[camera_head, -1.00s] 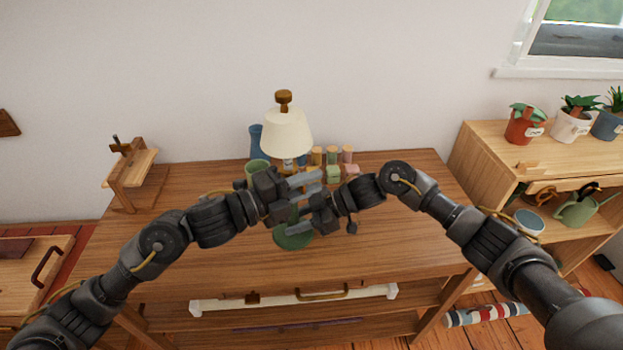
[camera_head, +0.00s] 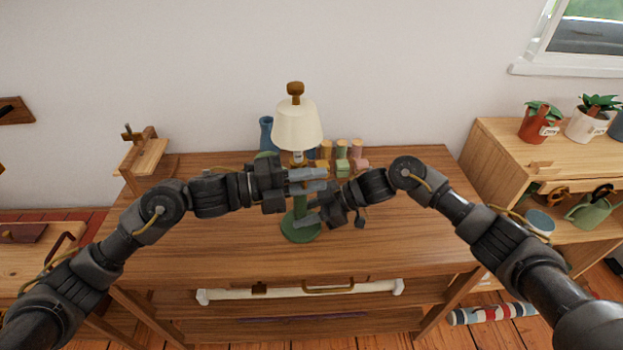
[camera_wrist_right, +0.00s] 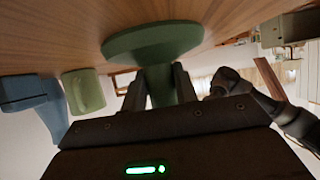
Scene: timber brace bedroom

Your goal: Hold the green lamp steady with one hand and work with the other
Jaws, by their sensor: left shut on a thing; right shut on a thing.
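The green lamp stands upright on the wooden table, with a cream shade (camera_head: 298,125), a brown knob on top (camera_head: 295,88) and a round green base (camera_head: 300,232). My left gripper (camera_head: 310,181) is shut on the lamp's stem just below the shade. My right gripper (camera_head: 312,212) is lower and shut on the stem above the base. In the right wrist view, the green base (camera_wrist_right: 152,40) appears at the top, and the stem runs down between my right fingers (camera_wrist_right: 160,88). The grippers hide much of the stem.
Behind the lamp stand a blue vase (camera_head: 266,133) and several small coloured pegs or bottles (camera_head: 342,150). A wooden stand (camera_head: 145,157) is at the table's left. A shelf with potted plants (camera_head: 540,122) is at right. The table front (camera_head: 220,245) is clear.

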